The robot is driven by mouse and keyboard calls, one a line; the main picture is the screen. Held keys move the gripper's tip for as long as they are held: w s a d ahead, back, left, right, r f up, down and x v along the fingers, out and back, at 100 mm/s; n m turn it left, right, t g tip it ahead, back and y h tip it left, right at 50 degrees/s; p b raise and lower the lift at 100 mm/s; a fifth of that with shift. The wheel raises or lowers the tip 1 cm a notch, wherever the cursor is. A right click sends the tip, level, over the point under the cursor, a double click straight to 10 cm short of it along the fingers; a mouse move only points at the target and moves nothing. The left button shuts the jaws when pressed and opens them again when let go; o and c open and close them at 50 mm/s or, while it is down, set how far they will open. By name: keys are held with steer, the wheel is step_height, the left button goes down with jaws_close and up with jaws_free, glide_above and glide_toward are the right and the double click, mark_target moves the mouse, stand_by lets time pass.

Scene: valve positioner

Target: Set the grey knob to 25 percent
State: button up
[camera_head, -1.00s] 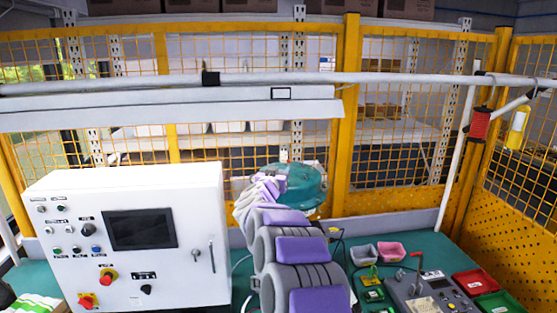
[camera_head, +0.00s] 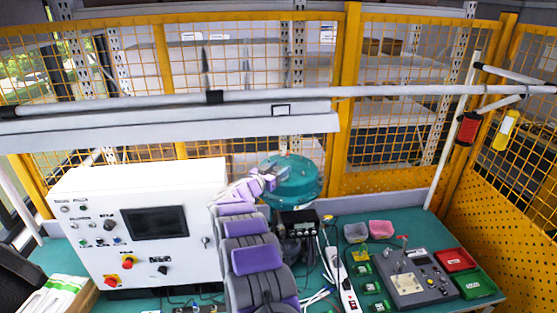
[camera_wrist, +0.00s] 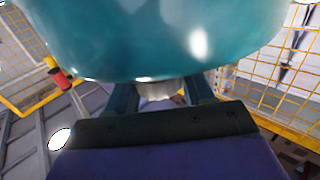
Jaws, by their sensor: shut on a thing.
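My gripper (camera_head: 268,180) is at the front left of the teal dome-shaped valve actuator (camera_head: 298,184). In the wrist view, the two dark fingers of my gripper (camera_wrist: 161,97) stand just under the lower edge of the teal body (camera_wrist: 150,40). A pale grey rounded part (camera_wrist: 155,90) shows between them and looks like the grey knob; my gripper is shut on it. The knob is hidden in the head view. Its marks and setting cannot be read in either view.
A white control cabinet (camera_head: 85,195) stands left of my arm. A black box (camera_head: 298,218) sits below the actuator. Yellow mesh fence surrounds the table.

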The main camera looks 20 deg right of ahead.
steer(key=shift+w+a+r+m+g+p, duration=0.1)
steer(key=shift+r+m+g+p, duration=0.2)
steer(key=shift+p, duration=0.7)
steer(key=shift+f+g+h+p, duration=0.3)
steer(key=shift+g+p, duration=0.1)
steer(key=shift+p, duration=0.1)
steer(key=o, duration=1)
steer(key=shift+w, duration=0.1)
steer(key=shift+c, duration=0.2)
steer(key=shift+a, duration=0.1)
steer(key=shift+s+a+f, duration=0.1)
steer(key=shift+s+a, duration=0.2)
steer(key=shift+a, duration=0.2)
steer(key=b+v, duration=0.3)
steer(key=v, duration=1.3)
steer(key=shift+a+b, duration=0.25)
steer(key=shift+b, duration=0.1)
steer(key=shift+w, duration=0.1)
